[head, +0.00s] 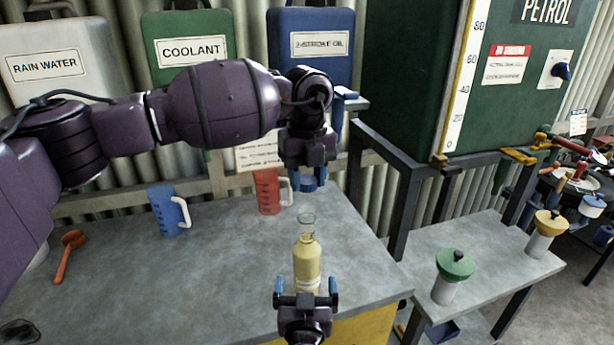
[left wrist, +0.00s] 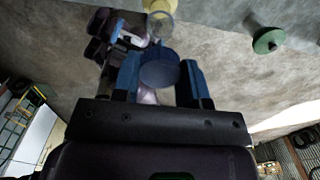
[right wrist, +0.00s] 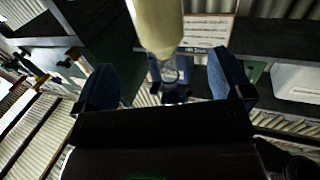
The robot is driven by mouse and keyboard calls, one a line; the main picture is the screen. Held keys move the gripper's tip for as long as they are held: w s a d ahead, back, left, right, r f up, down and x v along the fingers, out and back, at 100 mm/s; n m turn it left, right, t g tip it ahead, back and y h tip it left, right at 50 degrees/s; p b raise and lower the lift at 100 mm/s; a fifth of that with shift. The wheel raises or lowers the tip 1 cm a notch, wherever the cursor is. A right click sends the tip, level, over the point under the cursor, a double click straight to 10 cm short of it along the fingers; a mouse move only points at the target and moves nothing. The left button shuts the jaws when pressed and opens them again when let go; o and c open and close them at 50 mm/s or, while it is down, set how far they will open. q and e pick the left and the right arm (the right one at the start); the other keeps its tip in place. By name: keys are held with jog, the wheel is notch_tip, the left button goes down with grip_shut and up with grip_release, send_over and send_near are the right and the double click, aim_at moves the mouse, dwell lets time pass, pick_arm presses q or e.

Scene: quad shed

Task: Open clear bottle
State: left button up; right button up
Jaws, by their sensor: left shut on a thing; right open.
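The clear bottle (head: 306,262) holds pale yellow liquid and appears upright at the front of the bench, its base hidden by my right gripper. Its clear neck has no cap on it. It also shows in the left wrist view (left wrist: 160,12) and the right wrist view (right wrist: 158,25). My left gripper (head: 308,180) is shut on a blue cap (left wrist: 160,72), held above the bottle's mouth and apart from it. My right gripper (head: 306,286) is open at the bottle's lower part, its blue fingers apart on either side; I cannot tell whether either touches.
A blue jug (head: 166,212), a red jug (head: 268,192) and an orange scoop (head: 68,255) are on the grey bench (head: 220,270). A lower bench at right bears a green-topped container (head: 453,270) and a yellow-topped one (head: 545,230). The petrol tank (head: 415,75) stands behind.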

jog(key=shift+s, duration=1.3)
pick_arm(q)
jog(key=shift+m, duration=0.3)
